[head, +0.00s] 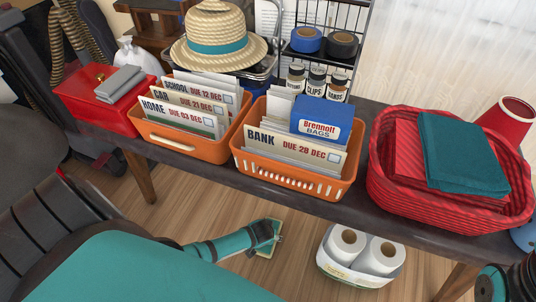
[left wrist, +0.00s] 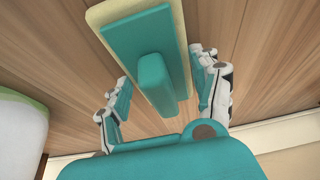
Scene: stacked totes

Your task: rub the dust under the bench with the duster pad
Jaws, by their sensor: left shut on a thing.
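The duster pad (left wrist: 102,15) has a cream base, a teal top plate and a teal block handle; it shows in the left wrist view. My left gripper (left wrist: 155,85) is shut on its handle. In the head view the left gripper (head: 266,234) is low by the floor, near the bench's front edge, with a sliver of the pad (head: 276,240) beside it. The pad is close over the wood floor; I cannot tell whether it touches. The bench (head: 218,180) is long and dark. I cannot make out any dust. My right gripper is not in view.
A bin of white paper rolls (head: 335,270) stands on the floor right of the left gripper; it shows at left in the wrist view (left wrist: 22,135). Bench legs (head: 140,175) stand at both sides. Orange totes (head: 180,145) and a red basket (head: 440,205) sit on top.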

